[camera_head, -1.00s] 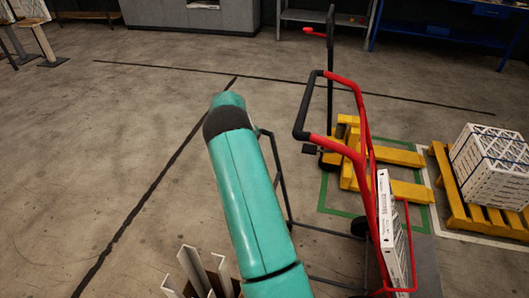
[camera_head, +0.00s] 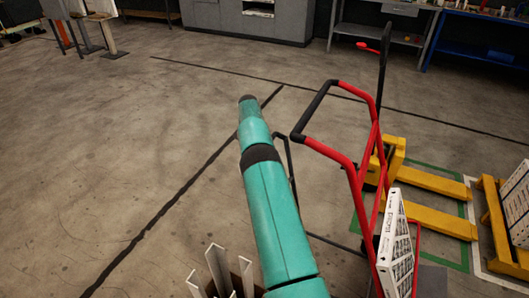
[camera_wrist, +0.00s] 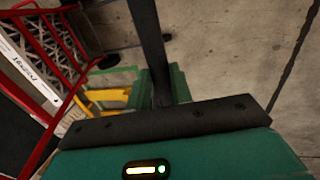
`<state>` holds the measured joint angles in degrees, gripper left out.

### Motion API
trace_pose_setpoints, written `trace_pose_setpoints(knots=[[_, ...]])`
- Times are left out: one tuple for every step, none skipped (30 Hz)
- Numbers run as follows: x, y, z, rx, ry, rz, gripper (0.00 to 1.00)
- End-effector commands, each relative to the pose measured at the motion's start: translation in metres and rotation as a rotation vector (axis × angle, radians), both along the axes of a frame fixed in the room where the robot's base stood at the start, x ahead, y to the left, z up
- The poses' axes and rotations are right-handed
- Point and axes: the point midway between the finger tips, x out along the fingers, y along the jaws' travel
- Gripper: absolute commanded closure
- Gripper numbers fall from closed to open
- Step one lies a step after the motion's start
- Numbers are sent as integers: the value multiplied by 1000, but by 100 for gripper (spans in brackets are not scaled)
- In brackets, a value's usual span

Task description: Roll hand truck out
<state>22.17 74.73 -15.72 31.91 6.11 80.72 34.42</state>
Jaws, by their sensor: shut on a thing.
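The red hand truck (camera_head: 358,195) stands right of my teal arm in the head view, with a black grip (camera_head: 313,112) at its top. A white boxed filter (camera_head: 396,245) leans on it. In the wrist view its red frame and the white filter (camera_wrist: 38,82) show at the left. My gripper (camera_wrist: 160,88), with green fingers, is shut on a dark bar (camera_wrist: 152,45), apparently part of the hand truck. The exact place of the hold is hidden in the head view behind my arm.
A yellow pallet jack (camera_head: 432,183) stands right of the truck, inside green floor lines. A yellow pallet (camera_head: 495,225) with white boxes (camera_head: 517,205) is at the far right. Benches and a grey cabinet (camera_head: 250,20) line the back. Open floor (camera_head: 120,150) lies to the left.

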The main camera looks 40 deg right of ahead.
Motion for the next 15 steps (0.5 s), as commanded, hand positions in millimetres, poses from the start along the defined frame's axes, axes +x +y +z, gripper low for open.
trace_pose_setpoints(knots=[[5, 4, 0, 1, -6, 3, 100], [6, 4, 0, 2, -5, 3, 100], [9, 5, 1, 1, -6, 3, 100], [10, 6, 1, 2, -6, 4, 100], [11, 6, 0, 3, -5, 4, 100], [12, 7, 0, 2, -5, 4, 100], [13, 7, 1, 2, -6, 4, 100], [14, 8, 1, 2, -6, 4, 100], [14, 8, 1, 3, -5, 4, 100], [15, 8, 1, 2, -5, 4, 100], [15, 9, 1, 2, -5, 3, 100], [16, 9, 1, 2, -6, 3, 100], [16, 9, 1, 1, -6, 3, 100], [16, 9, 1, 1, -6, 3, 100], [16, 9, 1, 1, -6, 3, 100]])
